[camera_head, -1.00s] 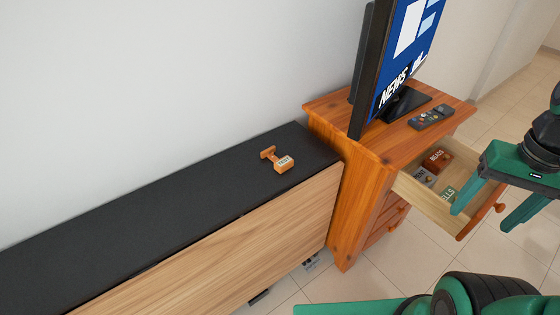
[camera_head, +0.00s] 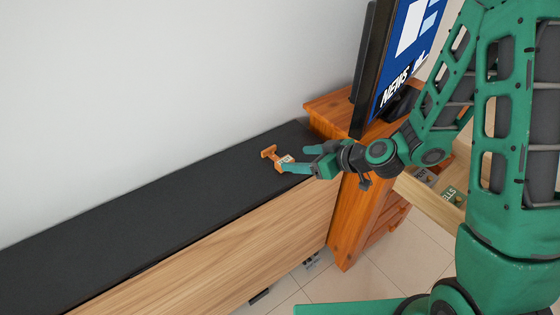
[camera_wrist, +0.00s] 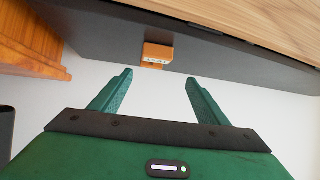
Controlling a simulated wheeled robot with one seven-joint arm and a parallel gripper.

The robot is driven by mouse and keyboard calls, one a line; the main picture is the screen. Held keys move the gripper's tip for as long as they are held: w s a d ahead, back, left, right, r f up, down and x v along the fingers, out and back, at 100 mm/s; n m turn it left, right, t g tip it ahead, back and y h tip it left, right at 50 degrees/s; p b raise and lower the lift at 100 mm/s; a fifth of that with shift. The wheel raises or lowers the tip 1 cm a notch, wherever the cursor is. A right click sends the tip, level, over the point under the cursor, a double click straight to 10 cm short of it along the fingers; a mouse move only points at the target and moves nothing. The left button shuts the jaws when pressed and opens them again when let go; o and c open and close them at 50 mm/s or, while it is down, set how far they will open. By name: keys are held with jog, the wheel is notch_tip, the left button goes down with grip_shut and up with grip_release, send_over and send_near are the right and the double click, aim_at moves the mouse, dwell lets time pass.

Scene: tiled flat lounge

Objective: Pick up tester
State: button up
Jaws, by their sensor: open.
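The tester (camera_head: 268,153) is a small orange, T-shaped thing with a pale label on its block end. It lies on the black top of the low cabinet (camera_head: 180,207), near its right end. My gripper (camera_head: 297,158) is open and reaches in from the right at the block end. Its lower finger covers part of the block in the head view. In the wrist view the tester (camera_wrist: 157,52) shows just beyond the fingertips of my gripper (camera_wrist: 160,77), about midway between them. Contact cannot be told.
A wooden chest (camera_head: 352,190) with a television (camera_head: 402,55) on it stands right of the cabinet. Its open drawer (camera_head: 425,200) holds small labelled blocks and is partly hidden by my arm. A pale wall runs behind. The left of the cabinet top is clear.

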aim_at(270, 150)
jog(key=w+a+f+t, duration=0.2)
jog(key=shift+a+m, duration=0.4)
jog(key=shift+w+f+t, duration=0.2)
jog(key=shift+w+t, duration=0.1)
jog(key=x, duration=0.4)
jog(key=shift+x, duration=3.45)
jog(key=shift+w+d, duration=0.1)
jog(key=shift+d, duration=0.05)
jog(key=c, duration=1.2)
